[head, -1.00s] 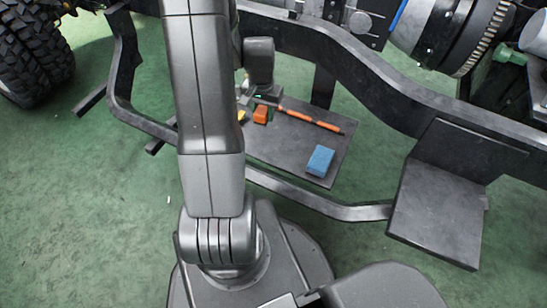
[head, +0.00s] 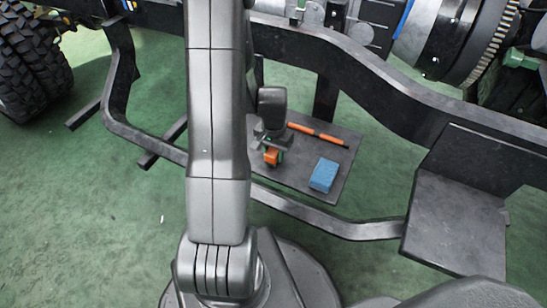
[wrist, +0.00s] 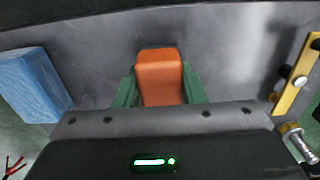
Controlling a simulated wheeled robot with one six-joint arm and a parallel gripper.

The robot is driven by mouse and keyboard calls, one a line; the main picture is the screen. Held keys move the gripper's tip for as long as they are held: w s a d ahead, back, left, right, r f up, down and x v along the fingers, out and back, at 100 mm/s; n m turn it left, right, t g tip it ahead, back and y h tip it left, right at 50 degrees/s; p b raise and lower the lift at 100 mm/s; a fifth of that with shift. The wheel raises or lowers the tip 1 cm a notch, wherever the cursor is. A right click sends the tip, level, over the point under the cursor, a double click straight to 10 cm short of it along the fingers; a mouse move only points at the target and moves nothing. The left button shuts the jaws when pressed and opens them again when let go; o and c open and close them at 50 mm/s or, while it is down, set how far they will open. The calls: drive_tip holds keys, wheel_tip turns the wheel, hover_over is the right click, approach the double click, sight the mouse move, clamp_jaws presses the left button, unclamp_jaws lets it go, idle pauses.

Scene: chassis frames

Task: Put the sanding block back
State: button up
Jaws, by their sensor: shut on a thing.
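An orange block (head: 271,157) with rounded edges is at the left part of a dark grey shelf plate (head: 299,168). I take it to be the sanding block. My gripper (wrist: 160,90) is shut on it, with a green finger on each side in the wrist view, where the orange block (wrist: 160,72) stands out beyond the fingertips. I cannot tell whether it touches the plate. A blue block (head: 323,175) lies on the plate to the right, apart from my gripper. It also shows at the left in the wrist view (wrist: 34,84).
An orange-and-black rod-like tool (head: 317,134) lies behind on the plate. A yellow bar-shaped tool (wrist: 298,84) is at the right in the wrist view. A dark frame rail (head: 345,227) runs in front of the plate. Bare plate shows between the blocks.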

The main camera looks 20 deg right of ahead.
sight(274, 150)
drive_tip(key=shift+f, duration=0.6)
drive_tip(key=shift+f, duration=0.2)
drive_tip(key=o, duration=1)
drive_tip(key=shift+o, duration=0.2)
drive_tip(key=shift+r, duration=0.1)
wheel_tip(274, 150, up, 12)
drive_tip(key=p, duration=0.4)
drive_tip(key=shift+r, duration=0.15)
